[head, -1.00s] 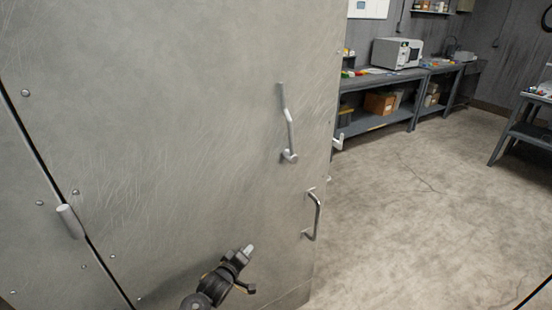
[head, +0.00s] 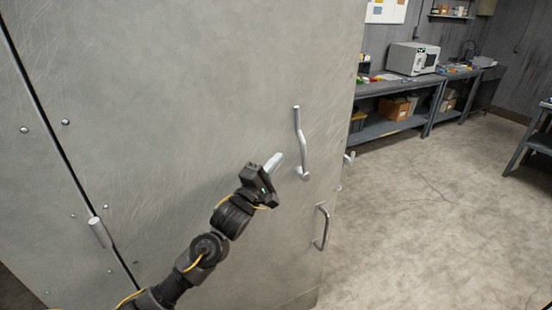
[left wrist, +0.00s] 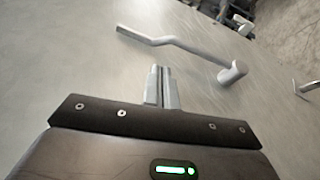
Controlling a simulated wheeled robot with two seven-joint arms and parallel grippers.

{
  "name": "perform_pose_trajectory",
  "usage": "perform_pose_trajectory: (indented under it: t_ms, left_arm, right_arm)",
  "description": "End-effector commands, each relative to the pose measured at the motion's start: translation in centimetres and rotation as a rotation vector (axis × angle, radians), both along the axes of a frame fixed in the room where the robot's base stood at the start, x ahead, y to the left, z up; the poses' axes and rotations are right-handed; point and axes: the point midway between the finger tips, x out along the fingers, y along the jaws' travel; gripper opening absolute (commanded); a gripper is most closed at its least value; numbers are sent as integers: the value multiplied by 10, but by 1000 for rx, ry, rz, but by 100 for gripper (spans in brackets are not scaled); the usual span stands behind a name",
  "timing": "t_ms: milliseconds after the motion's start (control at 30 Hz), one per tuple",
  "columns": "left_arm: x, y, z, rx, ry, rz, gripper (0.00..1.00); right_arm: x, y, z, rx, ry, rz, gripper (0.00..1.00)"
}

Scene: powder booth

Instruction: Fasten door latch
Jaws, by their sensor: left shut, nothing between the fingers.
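The large grey metal door (head: 180,90) fills the left of the head view. The latch lever (head: 300,140) is a bent grey bar on it near its right edge, upright, with its pivot at the lower end. The lever also shows in the left wrist view (left wrist: 185,46), just beyond the fingers. A small catch (head: 348,159) sticks out past the door's right edge. My left gripper (head: 274,162) is shut and empty, to the left of the lever's lower part and apart from it. Its fingertips show in the left wrist view (left wrist: 160,72). My right gripper is not in view.
A curved door handle (head: 322,227) sits below the latch. A hinge (head: 100,232) is at the door's left seam. Workbenches (head: 385,88) with a white oven-like box (head: 413,58) stand at the back. The concrete floor (head: 430,210) to the right is clear.

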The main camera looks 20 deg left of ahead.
Motion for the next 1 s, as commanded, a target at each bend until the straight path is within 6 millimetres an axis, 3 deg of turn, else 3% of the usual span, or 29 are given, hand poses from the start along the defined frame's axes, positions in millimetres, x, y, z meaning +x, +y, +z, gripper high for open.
perform_pose_trajectory:
  t_ms: [200, 400, 1000]
  left_arm:
    - [37, -9, 18, 0, 0, 1, 0]
    - [59, -15, 24, 1, 1, 1, 0]
    - [70, -20, 23, 0, -1, -1, 0]
  right_arm:
    - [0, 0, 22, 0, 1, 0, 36]
    - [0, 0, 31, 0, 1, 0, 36]
    - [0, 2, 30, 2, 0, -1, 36]
